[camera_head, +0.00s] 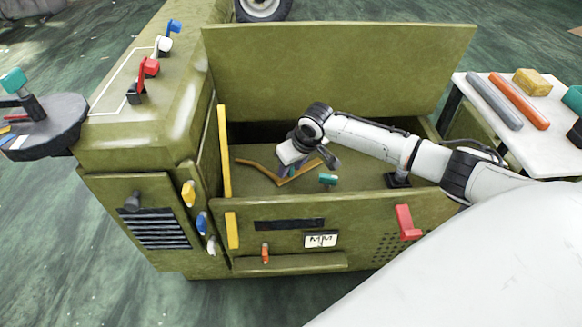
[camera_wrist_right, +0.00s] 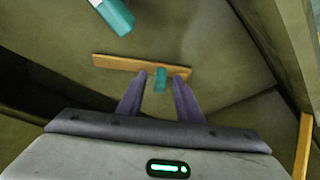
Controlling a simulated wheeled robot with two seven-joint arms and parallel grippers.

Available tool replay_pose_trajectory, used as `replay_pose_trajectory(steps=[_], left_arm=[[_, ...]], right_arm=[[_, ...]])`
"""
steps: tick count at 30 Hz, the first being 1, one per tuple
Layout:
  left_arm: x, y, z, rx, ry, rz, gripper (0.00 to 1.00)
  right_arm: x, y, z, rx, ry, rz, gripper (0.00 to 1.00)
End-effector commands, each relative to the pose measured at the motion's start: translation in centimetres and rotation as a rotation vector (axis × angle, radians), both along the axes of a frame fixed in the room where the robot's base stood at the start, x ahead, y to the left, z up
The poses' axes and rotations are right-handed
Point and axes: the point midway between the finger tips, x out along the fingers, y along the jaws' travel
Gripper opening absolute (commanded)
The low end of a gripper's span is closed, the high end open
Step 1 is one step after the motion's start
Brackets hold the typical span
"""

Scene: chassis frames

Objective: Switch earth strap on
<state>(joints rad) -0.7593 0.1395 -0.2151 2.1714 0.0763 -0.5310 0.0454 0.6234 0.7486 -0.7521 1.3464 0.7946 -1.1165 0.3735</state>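Inside the open bay of the green chassis, a brown-orange strip (camera_head: 257,168), perhaps the earth strap, lies low down. It also shows in the wrist view (camera_wrist_right: 115,62). A small teal piece (camera_wrist_right: 160,80) stands beside the strip, between the fingers of my right gripper (camera_wrist_right: 159,80). Gaps show on both sides of it, so the gripper is open around it. In the head view the right gripper (camera_head: 287,168) reaches down into the bay and hides that piece. Another teal-ended handle (camera_head: 328,179) stands to its right, also in the wrist view (camera_wrist_right: 115,15). My left gripper is not in view.
A raised green lid (camera_head: 340,70) stands behind the bay, and a front panel (camera_head: 345,220) with a red handle (camera_head: 407,223) closes the near side. Yellow edging (camera_head: 224,150) runs along the left. A white table (camera_head: 535,100) stands right, a dark round tray (camera_head: 60,125) left.

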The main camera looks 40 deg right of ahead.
Motion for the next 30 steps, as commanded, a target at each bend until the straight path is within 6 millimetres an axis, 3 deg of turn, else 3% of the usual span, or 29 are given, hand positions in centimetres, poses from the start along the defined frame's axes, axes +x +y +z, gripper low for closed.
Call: replay_pose_trajectory(steps=[2,8,20,30], left_arm=[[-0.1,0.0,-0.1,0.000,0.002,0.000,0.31],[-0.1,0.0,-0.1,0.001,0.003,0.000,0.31],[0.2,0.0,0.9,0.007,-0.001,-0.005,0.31],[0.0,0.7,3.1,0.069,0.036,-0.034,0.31]], right_arm=[[0.0,0.0,0.0,0.000,0.000,0.000,0.31],[0.0,0.0,0.0,0.000,0.000,0.000,0.00],[-0.2,0.1,0.3,0.002,0.003,-0.027,0.00],[-1.1,0.4,0.8,0.004,0.006,-0.233,0.00]])
